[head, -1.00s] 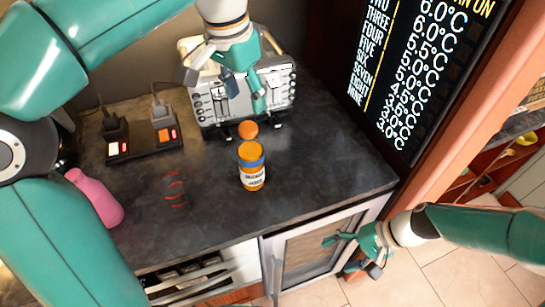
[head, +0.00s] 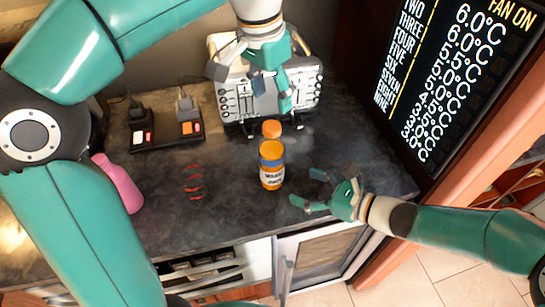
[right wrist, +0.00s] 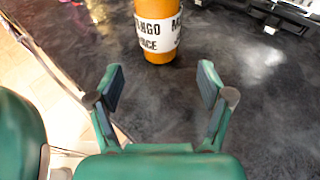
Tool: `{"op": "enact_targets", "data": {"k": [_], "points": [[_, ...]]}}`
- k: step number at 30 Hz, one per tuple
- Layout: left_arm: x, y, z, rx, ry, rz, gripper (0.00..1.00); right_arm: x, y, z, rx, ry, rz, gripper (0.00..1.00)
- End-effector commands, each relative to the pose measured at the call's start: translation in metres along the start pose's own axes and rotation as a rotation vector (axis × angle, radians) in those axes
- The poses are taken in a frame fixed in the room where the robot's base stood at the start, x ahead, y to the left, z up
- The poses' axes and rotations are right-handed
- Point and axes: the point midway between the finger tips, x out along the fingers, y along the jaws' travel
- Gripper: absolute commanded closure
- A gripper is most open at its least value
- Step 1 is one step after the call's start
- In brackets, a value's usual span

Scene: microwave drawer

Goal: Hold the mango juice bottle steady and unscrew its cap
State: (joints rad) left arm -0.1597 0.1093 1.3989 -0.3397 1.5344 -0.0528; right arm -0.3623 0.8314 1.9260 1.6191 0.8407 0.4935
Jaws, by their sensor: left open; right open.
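The mango juice bottle (head: 271,178) stands upright on the dark counter, orange with a blue band and a white label. A round orange piece that looks like a cap (head: 272,129) shows just behind its top; I cannot tell whether it is joined to the bottle. My left gripper (head: 275,92) is open and empty above and behind the bottle. My right gripper (head: 308,188) is open, low, to the right of the bottle. In the right wrist view the bottle (right wrist: 158,35) is ahead, beyond and between the open fingers (right wrist: 156,84), apart from them; its top is out of frame.
A silver appliance with knobs (head: 232,98) stands behind the bottle, near my left gripper. A black switch box with plugs (head: 168,135) and a pink bottle (head: 118,184) are at left. Red rings (head: 195,182) mark the counter left of the bottle. A display (head: 440,70) rises at right.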

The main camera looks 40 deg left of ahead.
Motion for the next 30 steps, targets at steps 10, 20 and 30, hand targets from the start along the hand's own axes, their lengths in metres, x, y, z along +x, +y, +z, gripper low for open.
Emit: {"op": "enact_targets", "data": {"k": [10, 20, 30], "points": [[0.000, 0.000, 0.000, 0.000, 0.000, 0.000, 0.43, 0.044, 0.001, -0.001, -0.004, 0.001, 0.005, 0.21], [0.000, 0.000, 0.000, 0.000, 0.000, 0.000, 0.43, 0.083, 0.001, -0.001, -0.006, 0.001, 0.003, 0.21], [0.000, 0.000, 0.000, 0.000, 0.000, 0.000, 0.43, 0.093, 0.001, 0.000, -0.005, 0.000, 0.002, 0.21]]}}
